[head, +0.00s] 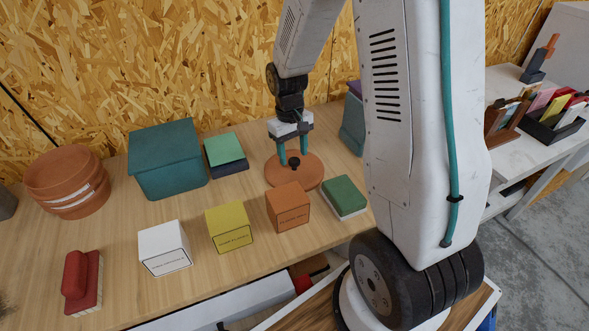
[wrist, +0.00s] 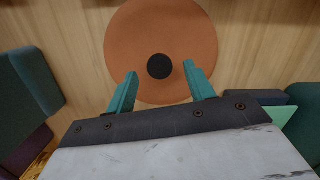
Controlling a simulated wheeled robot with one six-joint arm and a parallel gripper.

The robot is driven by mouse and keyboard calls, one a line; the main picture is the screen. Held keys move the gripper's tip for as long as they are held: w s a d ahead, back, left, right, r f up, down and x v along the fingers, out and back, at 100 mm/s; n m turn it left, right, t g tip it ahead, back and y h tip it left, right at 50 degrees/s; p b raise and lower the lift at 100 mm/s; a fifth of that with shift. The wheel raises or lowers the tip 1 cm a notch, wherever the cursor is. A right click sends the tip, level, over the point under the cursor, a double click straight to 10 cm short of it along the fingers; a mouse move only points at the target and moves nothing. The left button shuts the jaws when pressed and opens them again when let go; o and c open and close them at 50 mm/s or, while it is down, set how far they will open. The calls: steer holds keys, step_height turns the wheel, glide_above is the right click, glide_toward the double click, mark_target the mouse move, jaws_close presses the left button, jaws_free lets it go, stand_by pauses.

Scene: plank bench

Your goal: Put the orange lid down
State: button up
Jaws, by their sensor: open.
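The orange lid (head: 276,178) is a flat round disc with a small black knob (head: 294,162) in its middle. It lies flat on the plank bench (head: 120,226), behind the orange box. In the wrist view the lid (wrist: 180,30) fills the upper middle, and its knob (wrist: 160,66) sits between my fingers. My gripper (head: 293,160) points down over the lid with its teal fingers apart. In the wrist view my gripper (wrist: 160,80) is open, with a gap between each finger and the knob.
White (head: 164,250), yellow (head: 229,229) and orange (head: 288,208) boxes stand in front. A green-topped block (head: 344,198) is to the right. A teal bin (head: 166,165), a green and dark block (head: 225,152), stacked terracotta pots (head: 66,180) and a red brush (head: 82,281) are to the left.

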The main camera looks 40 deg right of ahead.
mark_target(294, 166)
steer(key=shift+s+f, duration=0.15)
steer(key=shift+f, duration=1.2)
steer(key=c, duration=1.1)
steer(key=shift+r, duration=0.1)
